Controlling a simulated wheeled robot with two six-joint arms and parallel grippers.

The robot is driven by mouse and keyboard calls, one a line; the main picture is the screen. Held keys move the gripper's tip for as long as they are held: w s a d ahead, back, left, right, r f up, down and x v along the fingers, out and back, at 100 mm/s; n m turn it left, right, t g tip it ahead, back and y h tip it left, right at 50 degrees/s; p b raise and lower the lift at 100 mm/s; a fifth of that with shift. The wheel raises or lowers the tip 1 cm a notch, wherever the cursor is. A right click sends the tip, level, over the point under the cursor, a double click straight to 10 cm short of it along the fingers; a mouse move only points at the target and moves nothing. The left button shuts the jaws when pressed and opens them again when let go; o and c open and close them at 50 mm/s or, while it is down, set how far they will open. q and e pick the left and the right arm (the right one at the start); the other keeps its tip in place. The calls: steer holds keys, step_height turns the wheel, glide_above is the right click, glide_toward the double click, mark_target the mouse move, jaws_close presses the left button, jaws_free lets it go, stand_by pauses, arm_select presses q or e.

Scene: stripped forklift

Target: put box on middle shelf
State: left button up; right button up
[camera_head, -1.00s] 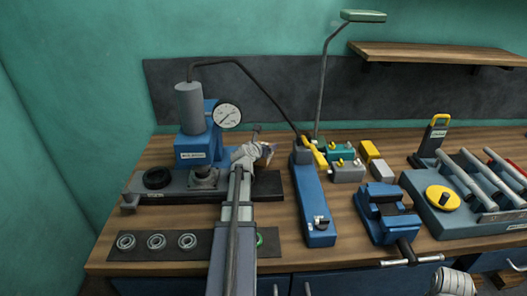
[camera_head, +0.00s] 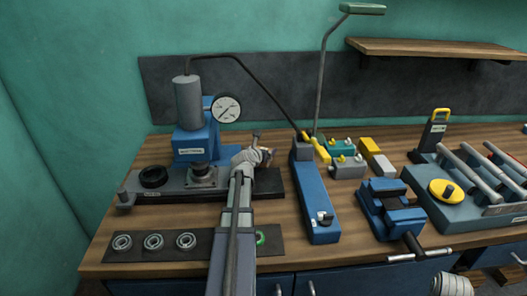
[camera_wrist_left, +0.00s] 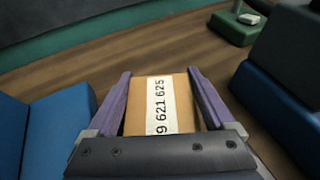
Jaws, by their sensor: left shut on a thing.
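A small brown cardboard box (camera_wrist_left: 182,105) with a white label reading "9 621 625" sits between the purple fingers of my left gripper (camera_wrist_left: 158,75) in the left wrist view. The gripper is shut on it. In the head view my left gripper (camera_head: 264,155) is over the workbench, between the blue press and the long blue hand pump; the box is mostly hidden there. A wooden wall shelf (camera_head: 440,48) shows at the upper right. I cannot tell whether it is the middle one. My right gripper is not in view.
The wooden bench (camera_head: 345,226) carries a blue press (camera_head: 194,145) with a gauge, a blue pump (camera_head: 314,200), a vise (camera_head: 388,207) and a bearing mat (camera_head: 205,247). A lamp (camera_head: 319,90) rises left of the shelf. The visible shelf top looks clear.

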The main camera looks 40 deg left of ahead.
arm_select(q)
steer(key=o, duration=1.4)
steer(key=shift+r+p, duration=0.15)
steer(key=shift+p, duration=0.15)
steer(key=p+v, duration=0.4)
steer(key=v, duration=0.6)
steer(key=shift+s+d+r, duration=0.15)
steer(key=shift+r, duration=0.05)
steer(key=shift+v, duration=0.8)
steer(key=shift+f, duration=0.1)
